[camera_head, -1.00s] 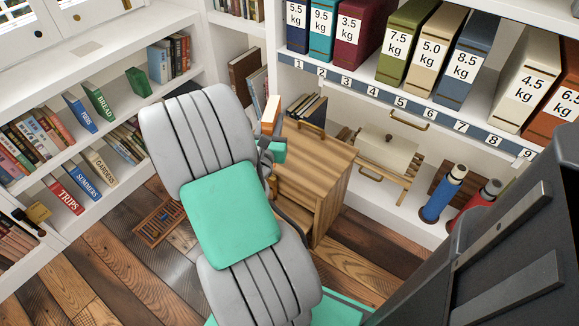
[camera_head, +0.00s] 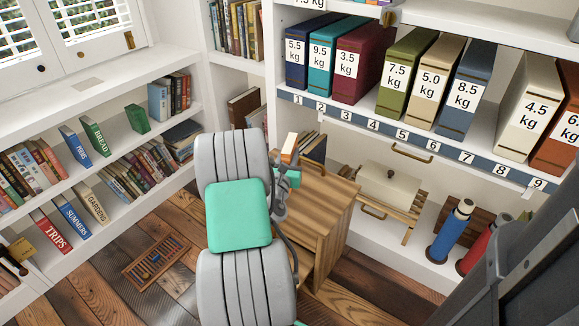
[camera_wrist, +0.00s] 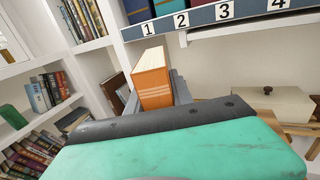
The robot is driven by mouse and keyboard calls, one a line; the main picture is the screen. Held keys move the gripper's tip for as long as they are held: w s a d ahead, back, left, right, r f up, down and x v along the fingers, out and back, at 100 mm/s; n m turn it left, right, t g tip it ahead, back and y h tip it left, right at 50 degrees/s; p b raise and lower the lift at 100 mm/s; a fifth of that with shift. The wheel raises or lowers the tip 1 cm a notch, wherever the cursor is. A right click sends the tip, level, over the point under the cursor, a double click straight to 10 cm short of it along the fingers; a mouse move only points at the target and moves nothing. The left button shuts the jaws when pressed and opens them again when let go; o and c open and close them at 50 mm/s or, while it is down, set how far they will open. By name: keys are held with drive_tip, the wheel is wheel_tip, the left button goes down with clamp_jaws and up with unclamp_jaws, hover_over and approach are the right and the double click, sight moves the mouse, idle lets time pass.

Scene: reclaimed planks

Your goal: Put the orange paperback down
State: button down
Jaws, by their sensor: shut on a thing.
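The orange paperback (camera_wrist: 153,88) is held upright between the fingers of my gripper (camera_wrist: 158,92) in the wrist view, its orange spine towards the camera and pale page edges on top. In the head view only a small part of the orange paperback (camera_head: 289,148) shows beyond my arm, with my gripper (camera_head: 291,168) mostly hidden. The gripper is shut on the book and holds it in the air near the wooden cabinet.
A wooden cabinet (camera_head: 325,205) stands beside my arm. The numbered shelf (camera_head: 410,143) carries weight-labelled binders. Left shelves (camera_head: 95,190) hold many books. A cream box (camera_head: 387,186), blue flask (camera_head: 449,232) and red flask (camera_head: 480,245) sit low at right.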

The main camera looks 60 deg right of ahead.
drive_tip(key=f+b, duration=0.3)
drive_tip(key=shift+w+d+f, duration=0.1)
drive_tip(key=shift+d+f, duration=0.15)
drive_tip(key=shift+f, duration=0.15)
drive_tip(key=shift+r, duration=0.15)
drive_tip(key=c, duration=1.1)
unclamp_jaws()
drive_tip(key=shift+f, duration=0.2)
drive_tip(key=shift+r, duration=0.15)
